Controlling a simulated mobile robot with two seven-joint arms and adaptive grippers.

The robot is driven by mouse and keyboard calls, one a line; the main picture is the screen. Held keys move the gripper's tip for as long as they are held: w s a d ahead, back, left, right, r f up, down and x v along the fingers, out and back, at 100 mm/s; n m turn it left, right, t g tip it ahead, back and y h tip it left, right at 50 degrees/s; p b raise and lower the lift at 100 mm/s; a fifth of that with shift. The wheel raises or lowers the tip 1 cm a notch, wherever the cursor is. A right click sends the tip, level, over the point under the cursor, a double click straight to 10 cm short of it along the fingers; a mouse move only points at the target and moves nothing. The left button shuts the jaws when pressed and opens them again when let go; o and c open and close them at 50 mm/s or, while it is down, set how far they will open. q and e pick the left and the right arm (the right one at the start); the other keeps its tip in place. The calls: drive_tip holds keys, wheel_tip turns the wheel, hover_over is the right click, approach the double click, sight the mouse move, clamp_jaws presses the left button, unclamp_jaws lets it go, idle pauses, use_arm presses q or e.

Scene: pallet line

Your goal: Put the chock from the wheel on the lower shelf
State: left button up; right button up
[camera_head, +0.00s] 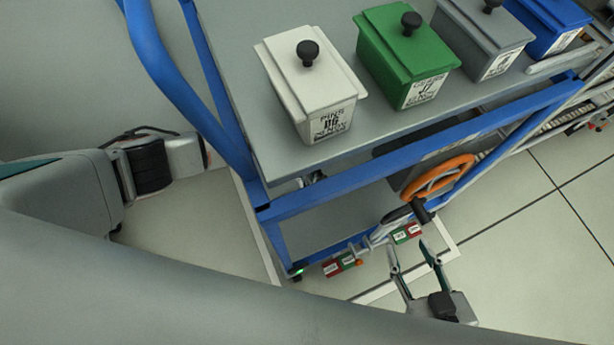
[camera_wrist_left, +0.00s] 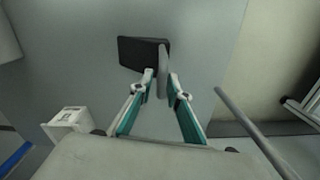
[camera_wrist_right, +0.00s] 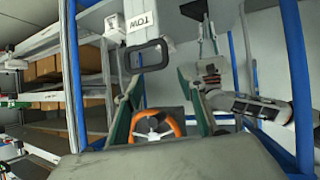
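My left arm enters the head view at the left, its gripper body (camera_head: 185,156) beside the cart's blue upright; the fingers are hidden there. In the left wrist view my left gripper (camera_wrist_left: 161,80) has its fingertips close together. A dark block (camera_wrist_left: 140,52) and a thin grey piece (camera_wrist_left: 163,70) show at and between the tips; I cannot tell if they are gripped or if this is the chock. My right gripper (camera_head: 416,250) is open and empty below the black handle (camera_head: 422,211). The cart's lower shelf (camera_head: 335,222) shows partly under the top deck. No cart wheel is clearly visible.
White (camera_head: 308,85), green (camera_head: 405,57), grey (camera_head: 487,38) and blue bins (camera_head: 550,22) stand on the cart's top deck (camera_head: 235,60). Blue rails (camera_head: 420,142) border it. An orange ring (camera_head: 440,178) is beyond the handle. Floor at the lower right (camera_head: 530,260) is clear.

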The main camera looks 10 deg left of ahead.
drive_tip(key=shift+s+f, duration=0.25)
use_arm(q)
drive_tip(key=shift+r, duration=0.2)
drive_tip(key=r, duration=0.1)
drive_tip(key=r+p, duration=0.1)
drive_tip(key=r, duration=0.1)
drive_tip(key=shift+w+r+p, duration=0.15)
drive_tip(key=shift+w+p, duration=0.15)
drive_tip(key=shift+p, duration=0.05)
wheel_tip(320, 180, up, 4)
drive_tip(key=shift+s+r+p, duration=0.1)
drive_tip(key=shift+s+p, duration=0.05)
drive_tip(key=shift+p, duration=1.05)
drive_tip(key=shift+r, duration=0.1)
drive_tip(key=shift+s, duration=0.15)
drive_tip(key=shift+f, duration=0.2)
use_arm(e)
drive_tip(key=d, duration=0.2)
drive_tip(key=s+d+f, duration=0.1)
drive_tip(key=shift+d+g+h, duration=0.1)
drive_tip(key=shift+g+h, duration=0.2)
drive_tip(key=shift+h, duration=0.1)
